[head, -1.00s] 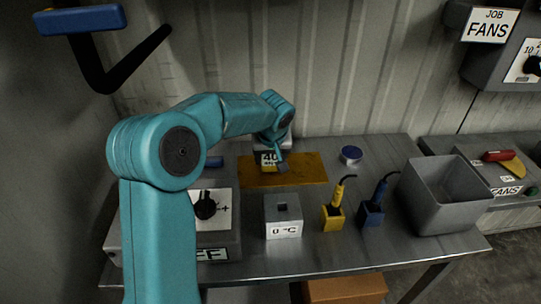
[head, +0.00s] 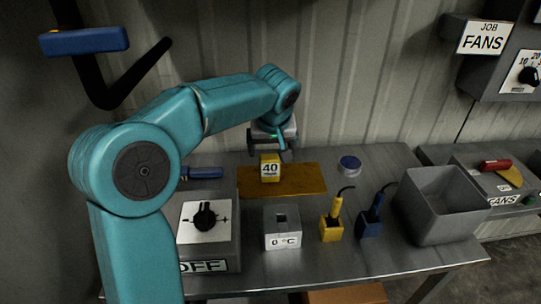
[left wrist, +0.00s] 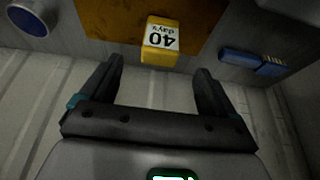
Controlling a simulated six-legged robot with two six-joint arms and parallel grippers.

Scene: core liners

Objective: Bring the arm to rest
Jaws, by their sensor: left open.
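My left arm comes in from the left of the head view and reaches over the back of the bench. My left gripper (head: 267,143) is open and empty, above and behind a yellow block marked 40 (head: 269,172). In the left wrist view the open fingers (left wrist: 159,65) have nothing between them. The yellow block (left wrist: 160,45) stands just beyond the fingertips, apart from them, on a brown mat (head: 305,180). My right gripper is not in view.
On the metal bench stand a dial box (head: 205,216), a grey 0 °C block (head: 283,228), a yellow tool holder (head: 331,230), a blue one (head: 368,227), a round blue-topped tin (head: 349,164) and a grey bin (head: 440,205). A blue handle (head: 85,40) hangs upper left.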

